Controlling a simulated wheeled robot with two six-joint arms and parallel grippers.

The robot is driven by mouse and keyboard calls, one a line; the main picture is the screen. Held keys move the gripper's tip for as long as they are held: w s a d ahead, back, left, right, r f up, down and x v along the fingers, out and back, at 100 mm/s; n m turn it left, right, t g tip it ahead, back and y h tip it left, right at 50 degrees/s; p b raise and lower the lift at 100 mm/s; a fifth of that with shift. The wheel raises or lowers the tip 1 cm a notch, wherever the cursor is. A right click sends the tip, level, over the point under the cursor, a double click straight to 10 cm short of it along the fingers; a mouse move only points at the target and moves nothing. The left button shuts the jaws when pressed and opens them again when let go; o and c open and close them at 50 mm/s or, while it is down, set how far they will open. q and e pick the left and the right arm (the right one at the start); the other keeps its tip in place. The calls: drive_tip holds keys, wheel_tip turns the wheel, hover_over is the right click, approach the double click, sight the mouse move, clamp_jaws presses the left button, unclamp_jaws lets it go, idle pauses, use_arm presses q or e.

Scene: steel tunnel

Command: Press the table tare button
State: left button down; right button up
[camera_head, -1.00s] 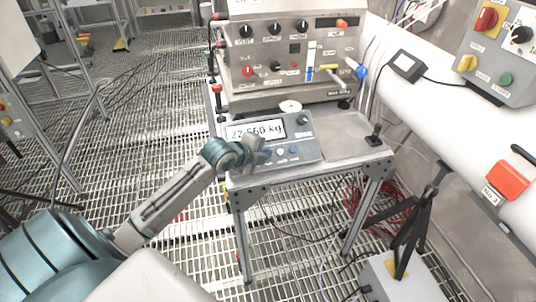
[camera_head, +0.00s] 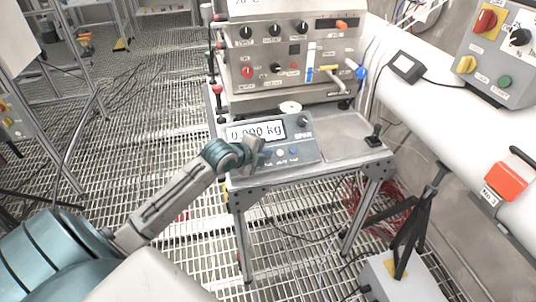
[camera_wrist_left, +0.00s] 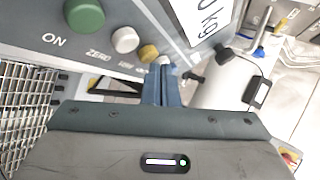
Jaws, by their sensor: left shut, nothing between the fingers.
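The grey weighing indicator (camera_head: 301,143) lies on the steel table, its display (camera_head: 257,132) reading 0.000 kg. Along its front edge are small round buttons (camera_head: 281,152), with labels too small to read in the head view. My left gripper (camera_head: 260,150) is shut and empty, over the left part of this button row. In the left wrist view its closed fingertips (camera_wrist_left: 162,69) are at a pale button (camera_wrist_left: 164,60) beside a yellow button (camera_wrist_left: 149,53). The white ZERO button (camera_wrist_left: 125,39) and green ON button (camera_wrist_left: 84,14) are farther left. Contact and the tare label cannot be made out.
A steel control box (camera_head: 293,60) with knobs and levers stands behind the indicator. The right part of the table top (camera_head: 345,140) is mostly bare. A black tripod (camera_head: 408,225) stands at the front right, and a white pipe runs along the right wall.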

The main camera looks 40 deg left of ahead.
use_arm(q)
wheel_tip(320, 180, up, 5)
drive_tip(key=s+d+p, duration=0.2)
drive_tip(key=p, duration=0.3)
drive_tip(key=shift+d, duration=0.35)
drive_tip(key=shift+s+f, duration=0.1)
